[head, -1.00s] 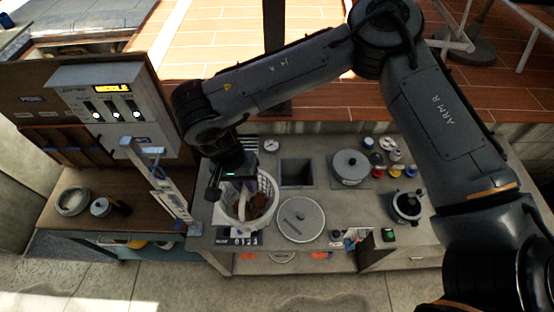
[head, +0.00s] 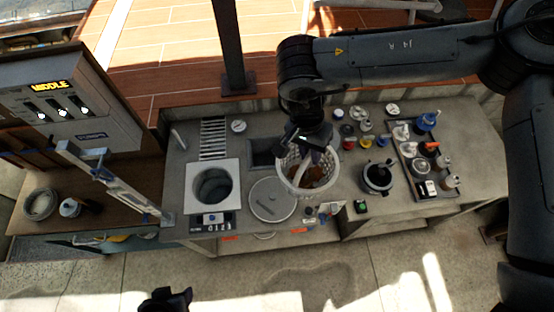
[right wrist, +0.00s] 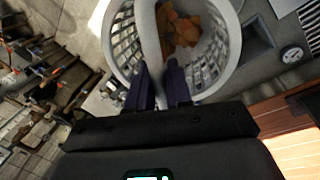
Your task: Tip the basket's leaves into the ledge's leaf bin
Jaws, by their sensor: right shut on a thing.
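The white slatted basket (head: 294,180), with brown-orange leaves (right wrist: 182,30) inside, hangs by its handle from my right gripper (head: 314,146). In the right wrist view the gripper (right wrist: 160,85) is shut on the handle (right wrist: 150,40). The basket looks roughly upright and covers part of the ledge (head: 230,236). A dark square opening (head: 260,153) in the ledge is partly hidden behind the basket; I cannot tell for sure whether it is the leaf bin. A dark part at the bottom edge looks like my left gripper (head: 168,300); its jaws are unclear.
A white square frame with a round well (head: 192,188) stands uncovered left of a grey round lid (head: 271,199). A black pot (head: 378,178), small coloured jars and a tray of bottles (head: 428,160) stand to the right. A control panel (head: 65,105) is at far left.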

